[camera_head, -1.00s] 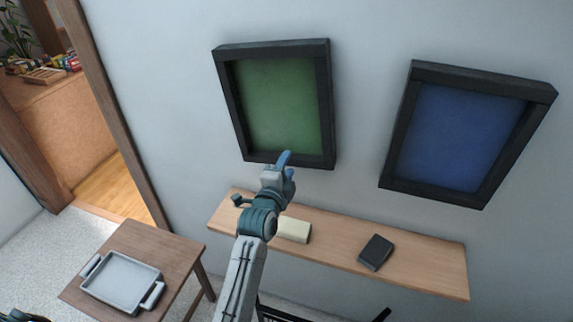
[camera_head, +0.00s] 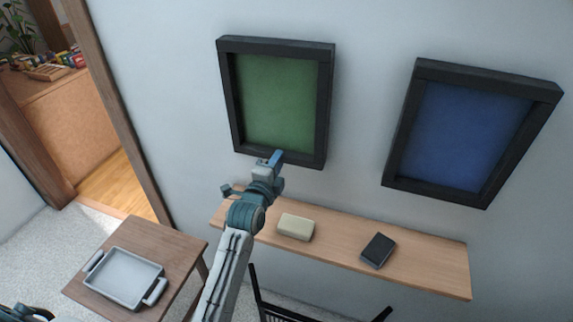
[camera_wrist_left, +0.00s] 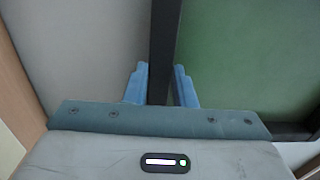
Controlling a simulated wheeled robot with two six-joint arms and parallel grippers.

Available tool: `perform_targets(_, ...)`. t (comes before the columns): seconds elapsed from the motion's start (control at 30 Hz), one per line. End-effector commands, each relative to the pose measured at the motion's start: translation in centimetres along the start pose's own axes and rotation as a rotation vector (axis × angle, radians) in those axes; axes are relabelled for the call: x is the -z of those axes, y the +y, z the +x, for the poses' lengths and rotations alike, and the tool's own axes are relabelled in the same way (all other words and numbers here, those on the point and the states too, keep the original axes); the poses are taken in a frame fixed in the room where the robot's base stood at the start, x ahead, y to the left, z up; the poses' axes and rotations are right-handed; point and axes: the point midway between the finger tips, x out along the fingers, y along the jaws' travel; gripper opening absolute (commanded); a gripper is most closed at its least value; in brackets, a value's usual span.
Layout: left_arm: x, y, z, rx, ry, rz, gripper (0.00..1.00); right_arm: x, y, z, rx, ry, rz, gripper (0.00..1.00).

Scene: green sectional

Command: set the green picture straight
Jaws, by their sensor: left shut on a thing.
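The green picture (camera_head: 277,100), in a thick black frame, hangs on the wall above the shelf in the head view. Its top edge runs nearly level in the picture, slightly lower at the right. My left gripper (camera_head: 275,157) is at the lower edge of its frame, near the middle. In the left wrist view my left gripper (camera_wrist_left: 160,70) has one blue finger on each side of a black frame bar (camera_wrist_left: 163,45), shut on it. The green panel (camera_wrist_left: 250,60) shows to the right of the bar.
A blue picture (camera_head: 463,135) hangs to the right. Below is a wooden shelf (camera_head: 335,250) with a cream block (camera_head: 296,227) and a dark book-like object (camera_head: 378,250). A small table (camera_head: 165,245) with a grey tray (camera_head: 122,277) stands at lower left. A doorway opens at far left.

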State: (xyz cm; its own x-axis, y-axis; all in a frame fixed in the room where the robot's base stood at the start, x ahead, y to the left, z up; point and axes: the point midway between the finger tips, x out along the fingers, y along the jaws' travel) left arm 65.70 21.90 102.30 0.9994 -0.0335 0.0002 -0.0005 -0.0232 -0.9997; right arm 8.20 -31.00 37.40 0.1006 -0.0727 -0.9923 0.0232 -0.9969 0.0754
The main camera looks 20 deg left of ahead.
Motion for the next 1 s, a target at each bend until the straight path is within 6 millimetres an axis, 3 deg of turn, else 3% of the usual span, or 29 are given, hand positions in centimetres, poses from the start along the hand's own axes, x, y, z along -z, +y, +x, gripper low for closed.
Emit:
perform_targets(0.37,-0.7,0.1,0.0,-0.001,0.001,0.023,0.00,0.0,0.0,0.0,0.000,0.000,0.000,0.45)
perform_targets(0.4,-0.7,0.1,0.0,-0.001,0.001,0.023,0.27,0.0,0.0,0.0,0.000,0.000,0.000,0.45)
perform_targets(0.5,-0.7,0.1,0.0,-0.001,0.001,0.023,0.45,0.0,0.0,0.0,0.000,0.000,0.000,0.45)
perform_targets(0.83,-0.7,0.2,-0.3,-0.001,0.001,0.023,0.45,0.0,0.1,0.2,-0.001,0.000,0.000,0.45)
perform_targets(1.0,-0.7,0.4,-2.5,0.000,0.000,0.023,0.45,-0.1,0.1,1.1,-0.002,0.000,-0.001,0.45)
